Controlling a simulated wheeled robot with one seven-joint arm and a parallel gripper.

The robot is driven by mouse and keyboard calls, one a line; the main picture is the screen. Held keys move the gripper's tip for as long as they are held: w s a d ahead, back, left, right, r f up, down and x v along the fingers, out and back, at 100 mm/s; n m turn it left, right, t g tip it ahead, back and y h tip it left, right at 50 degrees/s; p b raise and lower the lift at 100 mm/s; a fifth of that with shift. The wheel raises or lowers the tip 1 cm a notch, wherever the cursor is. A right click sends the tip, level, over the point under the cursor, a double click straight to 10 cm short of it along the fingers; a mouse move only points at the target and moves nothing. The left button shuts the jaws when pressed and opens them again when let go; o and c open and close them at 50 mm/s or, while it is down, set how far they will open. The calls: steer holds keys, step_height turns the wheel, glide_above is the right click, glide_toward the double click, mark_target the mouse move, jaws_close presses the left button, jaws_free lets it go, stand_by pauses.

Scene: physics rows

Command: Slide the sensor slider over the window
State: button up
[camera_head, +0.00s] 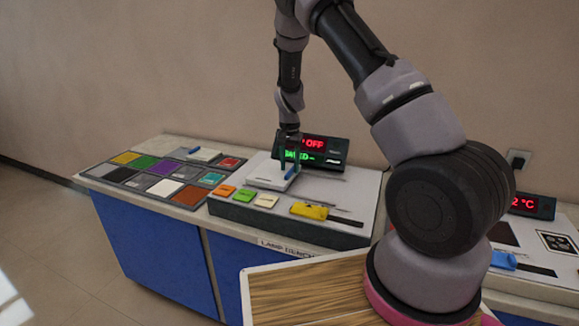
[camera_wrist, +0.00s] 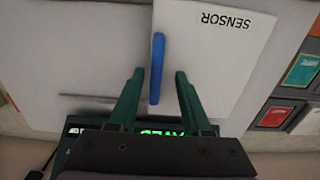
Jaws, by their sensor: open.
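The sensor slider is a white plate marked SENSOR (camera_wrist: 205,60) with an upright blue bar handle (camera_wrist: 157,68), seen close in the wrist view. In the head view, the blue handle (camera_head: 291,173) stands at the back of the grey console (camera_head: 240,211). My gripper (camera_wrist: 159,74) is open, its two green fingers on either side of the handle, with gaps showing between. In the head view my gripper (camera_head: 290,138) is small and points down at the handle. I cannot make out the window; the plate or my arm may hide it.
A display (camera_head: 312,150) with red OFF and green text stands behind the console. A yellow slider (camera_head: 310,211) and orange, green and cream tiles are in front. A board of coloured squares (camera_head: 150,170) lies left. My arm blocks the right. A wooden board (camera_head: 300,292) is near.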

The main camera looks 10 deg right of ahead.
step_height(320, 180, up, 10)
steer(key=shift+r, duration=0.25)
stand_by(0.3)
steer(key=s+d+r+t+y, duration=0.1)
steer(key=s+d+r+t, duration=0.1)
steer(key=s+r, duration=0.6)
steer(key=s+d+r+t+y, duration=0.15)
steer(key=s+r, duration=0.25)
steer(key=r, duration=0.8)
steer(key=s+d+r+n+t, duration=0.1)
steer(key=s+r+t, duration=0.1)
steer(key=s, duration=0.8)
steer(key=s+d+r+n+t, duration=0.1)
steer(key=s+r, duration=0.4)
steer(key=s, duration=0.5)
steer(key=shift+s+n+t, duration=0.3)
steer(key=shift+s+t, duration=0.05)
steer(key=shift+s, duration=0.05)
